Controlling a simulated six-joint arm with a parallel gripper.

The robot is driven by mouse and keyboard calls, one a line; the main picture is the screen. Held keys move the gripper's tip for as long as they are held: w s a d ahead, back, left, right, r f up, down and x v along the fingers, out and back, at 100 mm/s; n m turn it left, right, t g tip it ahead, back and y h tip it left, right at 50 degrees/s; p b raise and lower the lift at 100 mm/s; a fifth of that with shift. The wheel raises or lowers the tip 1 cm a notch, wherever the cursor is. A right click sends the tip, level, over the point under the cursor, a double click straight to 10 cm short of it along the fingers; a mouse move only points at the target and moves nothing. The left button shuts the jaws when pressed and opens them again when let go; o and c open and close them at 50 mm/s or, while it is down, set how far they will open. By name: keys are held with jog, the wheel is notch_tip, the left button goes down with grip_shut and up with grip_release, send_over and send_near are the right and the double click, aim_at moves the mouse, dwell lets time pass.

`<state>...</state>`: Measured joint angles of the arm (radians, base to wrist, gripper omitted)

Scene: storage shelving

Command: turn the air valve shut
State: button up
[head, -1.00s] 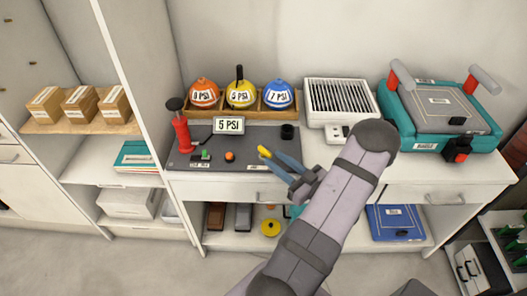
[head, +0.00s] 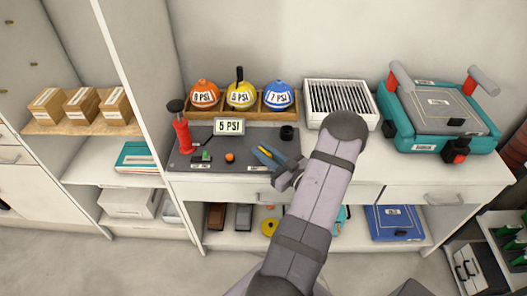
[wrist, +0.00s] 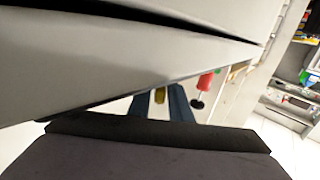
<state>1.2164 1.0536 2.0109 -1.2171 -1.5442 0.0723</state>
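My gripper (head: 266,155) has two blue fingers and reaches over the front of the dark grey mat on the bench. In the wrist view the fingers (wrist: 162,100) stand apart, so it looks open. A small yellow piece (wrist: 160,96) shows between them; I cannot tell whether they touch it or whether it is the air valve's handle. The red hand pump (head: 182,134) with a black handle stands at the mat's left end; it also shows in the wrist view (wrist: 207,81). A 5 PSI display (head: 229,126) stands at the mat's back. No air valve is clearly identifiable.
An orange knob (head: 230,157) and a green switch (head: 206,155) sit on the mat. Orange (head: 205,94), yellow (head: 241,95) and blue (head: 278,94) balls labelled in PSI sit in a wooden rack behind. A white grille box (head: 341,97) and teal case (head: 398,127) stand to the right.

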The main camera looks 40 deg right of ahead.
grip_shut()
jog(key=shift+m+h, duration=0.4)
jog(key=shift+h, duration=0.2)
jog(key=m+h, duration=0.1)
jog(key=h, duration=0.1)
jog(key=m+h, duration=0.1)
jog(key=h, duration=0.1)
jog(key=shift+a+f+m+g, duration=0.1)
jog(key=shift+a+m+g, duration=0.05)
jog(key=shift+m+g, duration=0.2)
jog(key=m+g+h, duration=0.1)
jog(key=m+h, duration=0.1)
jog(key=h, duration=0.1)
jog(key=m+g+h+b, duration=0.1)
jog(key=m+g+h, duration=0.1)
jog(key=h, duration=0.1)
jog(key=shift+w+m+g, duration=0.1)
jog(key=shift+m+g, duration=0.15)
jog(key=m+g+h+b, duration=0.1)
jog(key=m+g+h, duration=0.3)
jog(key=g+h, duration=0.1)
jog(key=shift+m+g+b, duration=0.4)
jog(key=shift+g, duration=0.1)
jog(key=shift+m+g+h+b, duration=0.55)
jog(key=shift+m+g+h, duration=0.25)
jog(key=shift+m+g, duration=1.4)
jog(key=shift+n+g, duration=0.3)
jog(key=shift+g, duration=0.3)
